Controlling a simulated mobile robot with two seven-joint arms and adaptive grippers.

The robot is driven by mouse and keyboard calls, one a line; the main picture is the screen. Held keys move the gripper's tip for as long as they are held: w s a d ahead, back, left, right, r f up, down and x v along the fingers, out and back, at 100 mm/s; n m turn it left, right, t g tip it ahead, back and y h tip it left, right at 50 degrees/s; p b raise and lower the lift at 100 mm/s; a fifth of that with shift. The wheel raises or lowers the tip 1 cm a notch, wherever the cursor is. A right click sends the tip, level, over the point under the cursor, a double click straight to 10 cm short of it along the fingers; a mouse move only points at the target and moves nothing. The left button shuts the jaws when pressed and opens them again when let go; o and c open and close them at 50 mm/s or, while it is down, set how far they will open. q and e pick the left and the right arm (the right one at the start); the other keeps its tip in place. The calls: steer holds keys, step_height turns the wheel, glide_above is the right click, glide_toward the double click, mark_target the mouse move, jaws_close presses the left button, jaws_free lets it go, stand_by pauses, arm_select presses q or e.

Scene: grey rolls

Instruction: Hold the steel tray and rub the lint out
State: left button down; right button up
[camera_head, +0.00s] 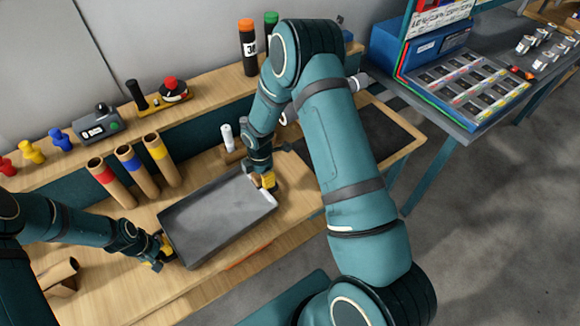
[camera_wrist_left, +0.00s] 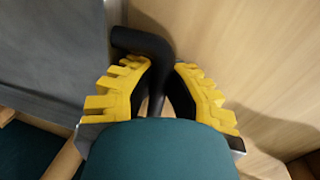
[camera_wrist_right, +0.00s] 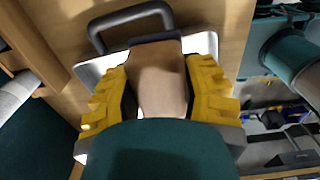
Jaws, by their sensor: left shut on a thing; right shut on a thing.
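The grey steel tray (camera_head: 205,222) lies flat on the wooden bench, its surface faintly mottled; I cannot make out separate lint. My left gripper (camera_head: 160,252) is at the tray's left end, shut on its black handle (camera_wrist_left: 145,42), with the tray's dark side (camera_wrist_left: 50,55) to the left in the left wrist view. My right gripper (camera_head: 264,181) is over the tray's right end, shut on a tan block (camera_wrist_right: 160,80). A pale plate (camera_wrist_right: 200,45) shows around the block, and a black handle (camera_wrist_right: 125,20) lies just beyond it. Whether the block touches the tray is hidden.
Three cardboard tubes with red, blue and yellow bands (camera_head: 160,150) stand behind the tray. A dark mat (camera_head: 388,138) lies at right. A shelf with knobs and devices runs behind.

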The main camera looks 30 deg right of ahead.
glide_above(239, 208)
steer(key=shift+d+f, duration=0.15)
steer(key=shift+f, duration=3.5)
steer(key=shift+d+f, duration=0.3)
steer(key=shift+d, duration=0.25)
steer(key=shift+d+f, duration=0.3)
steer(key=shift+d, duration=0.25)
steer(key=shift+c, duration=0.6)
steer(key=shift+w+d, duration=0.15)
steer(key=shift+d, duration=0.65)
steer(key=a, duration=0.4)
steer(key=shift+s, duration=0.2)
step_height(239, 208, up, 8)
steer(key=shift+d, duration=0.1)
